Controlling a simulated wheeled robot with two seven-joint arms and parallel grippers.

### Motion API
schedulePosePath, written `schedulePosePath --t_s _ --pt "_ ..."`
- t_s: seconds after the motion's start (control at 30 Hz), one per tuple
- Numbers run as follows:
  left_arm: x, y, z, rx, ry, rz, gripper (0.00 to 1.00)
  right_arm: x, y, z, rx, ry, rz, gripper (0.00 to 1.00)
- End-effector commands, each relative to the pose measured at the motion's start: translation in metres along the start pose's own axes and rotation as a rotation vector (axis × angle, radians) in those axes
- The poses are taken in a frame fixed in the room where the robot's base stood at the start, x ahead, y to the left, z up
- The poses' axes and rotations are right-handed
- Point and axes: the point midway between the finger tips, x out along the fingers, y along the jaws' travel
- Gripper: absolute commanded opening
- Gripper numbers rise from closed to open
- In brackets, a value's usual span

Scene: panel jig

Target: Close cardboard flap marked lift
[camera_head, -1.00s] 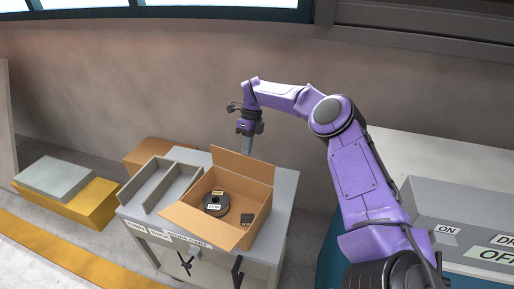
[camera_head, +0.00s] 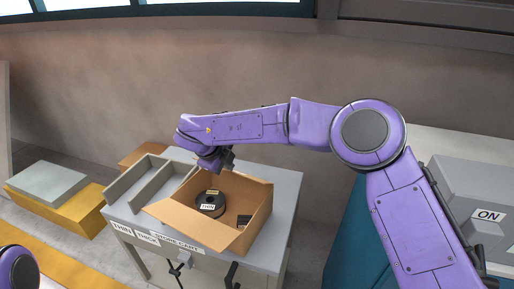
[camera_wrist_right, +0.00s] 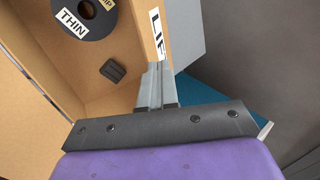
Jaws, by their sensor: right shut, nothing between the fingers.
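The open cardboard box (camera_head: 262,205) stands on a grey cart. In the right wrist view, a cardboard flap (camera_wrist_right: 148,30) bears a white label partly reading "LIF", its end hidden. My right gripper (camera_head: 224,162) is over the box's back left side in the head view, largely hidden by its own arm. In the right wrist view its fingers (camera_wrist_right: 155,86) are shut and empty, close beside the flap's lower end; I cannot tell whether they touch. The box holds a black spool (camera_head: 211,204) labelled "THIN" and a small dark block (camera_head: 243,221). My left gripper is out of view.
The grey cart (camera_head: 262,262) has a divided grey tray (camera_head: 150,178) left of the box and handles in front. A grey unit marked "ON" (camera_head: 465,185) stands at right.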

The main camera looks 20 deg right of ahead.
Motion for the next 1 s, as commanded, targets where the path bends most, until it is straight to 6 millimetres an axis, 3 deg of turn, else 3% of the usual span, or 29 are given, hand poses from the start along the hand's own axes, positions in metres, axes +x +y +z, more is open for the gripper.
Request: schedulePosePath --t_s 0.03,0.2,0.5,1.0 --pt "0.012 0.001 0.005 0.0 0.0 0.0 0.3 0.006 0.01 0.0 -0.006 0.001 -0.047 0.0" --pt "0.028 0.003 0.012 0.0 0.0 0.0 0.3 0.011 0.028 -0.001 -0.004 0.002 -0.208 0.0" --pt "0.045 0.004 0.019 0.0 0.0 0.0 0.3 0.022 0.054 -0.002 -0.002 0.004 -0.464 0.0" --pt "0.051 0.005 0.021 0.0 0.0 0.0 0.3 0.038 0.074 -0.002 0.003 0.005 -0.453 0.0"
